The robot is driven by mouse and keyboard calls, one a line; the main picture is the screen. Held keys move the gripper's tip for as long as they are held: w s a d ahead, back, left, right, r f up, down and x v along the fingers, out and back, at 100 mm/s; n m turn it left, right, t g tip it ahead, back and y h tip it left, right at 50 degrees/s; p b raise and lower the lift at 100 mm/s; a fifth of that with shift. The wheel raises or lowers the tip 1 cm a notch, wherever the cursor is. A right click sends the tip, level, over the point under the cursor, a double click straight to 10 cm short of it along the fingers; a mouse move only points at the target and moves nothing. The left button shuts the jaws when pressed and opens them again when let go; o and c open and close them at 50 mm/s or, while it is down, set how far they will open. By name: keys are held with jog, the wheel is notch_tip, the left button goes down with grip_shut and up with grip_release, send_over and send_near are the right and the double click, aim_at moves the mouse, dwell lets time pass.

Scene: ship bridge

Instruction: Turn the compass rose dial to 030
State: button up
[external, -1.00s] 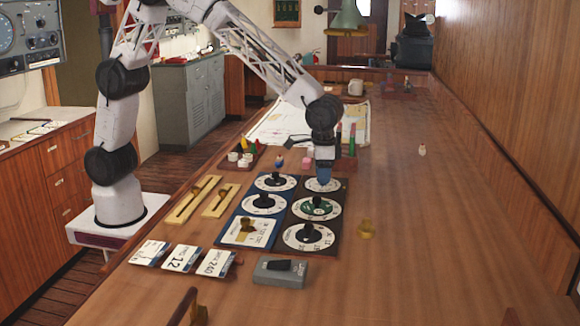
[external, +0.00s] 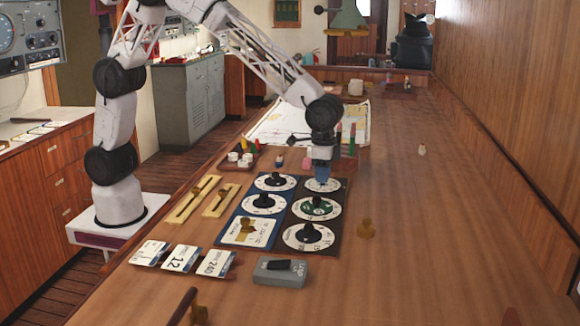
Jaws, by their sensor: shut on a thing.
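A panel of dials lies on the long wooden table, with a blue half (external: 262,208) and a black half (external: 338,200). My gripper (external: 323,182) points straight down over the far dial (external: 312,187) of the black half. It is shut on that dial's knob, which its fingers hide. The dial's white face shows only around the fingers, and its markings are too small to read. Nearer in the black half are a dial with a green centre (external: 316,208) and a white dial with a black knob (external: 308,237). I cannot tell from the markings which is the compass rose.
Brass slider strips (external: 193,200) lie left of the panel. Number cards (external: 181,259) and a grey box with a black top (external: 280,271) are in front. A chart (external: 270,127) lies behind. The right side is mostly clear.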

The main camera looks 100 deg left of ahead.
jog(key=m, duration=0.4)
jog(key=shift+m, duration=0.3)
jog(key=m, duration=0.4)
jog(key=shift+m, duration=0.3)
jog(key=o, duration=0.9)
jog(key=shift+o, duration=0.2)
jog(key=shift+r, duration=0.1)
jog(key=shift+r, duration=3.85)
